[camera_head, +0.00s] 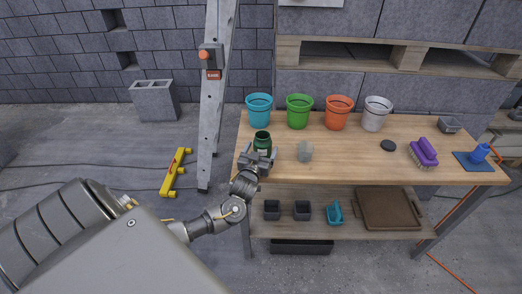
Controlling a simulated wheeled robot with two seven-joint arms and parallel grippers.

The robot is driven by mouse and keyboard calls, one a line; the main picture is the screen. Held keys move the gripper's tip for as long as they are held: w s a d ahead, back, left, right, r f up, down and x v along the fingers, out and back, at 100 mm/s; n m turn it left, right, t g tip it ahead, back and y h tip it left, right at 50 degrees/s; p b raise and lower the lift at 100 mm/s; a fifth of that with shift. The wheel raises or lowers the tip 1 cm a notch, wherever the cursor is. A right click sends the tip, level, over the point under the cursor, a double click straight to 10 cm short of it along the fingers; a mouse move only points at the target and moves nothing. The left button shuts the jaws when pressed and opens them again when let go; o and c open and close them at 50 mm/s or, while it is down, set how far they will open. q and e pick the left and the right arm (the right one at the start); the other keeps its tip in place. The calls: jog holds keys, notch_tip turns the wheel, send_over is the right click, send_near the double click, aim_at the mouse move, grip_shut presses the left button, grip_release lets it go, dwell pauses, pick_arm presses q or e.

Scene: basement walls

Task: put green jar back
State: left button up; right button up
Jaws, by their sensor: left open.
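A small green jar (262,139) with a dark opening stands upright near the left end of the wooden workbench (360,175). My left gripper (258,158) is open, right in front of the jar, with the jar's lower part partly hidden by it. I cannot tell whether the fingers touch the jar. Behind it, a row of pots stands along the back of the bench: blue (259,109), green (299,111), orange (338,112) and white (375,113). A small translucent grey piece (305,152) is right of the jar. My right gripper does not show.
A black disc (388,145), a purple brush (423,152), a small grey box (449,124) and a blue tool on a mat (474,161) are on the right. The lower shelf holds bins and a brown tray (388,209).

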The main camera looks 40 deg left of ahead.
pick_arm(q)
jog(key=shift+r, duration=0.15)
jog(key=v, duration=1.2)
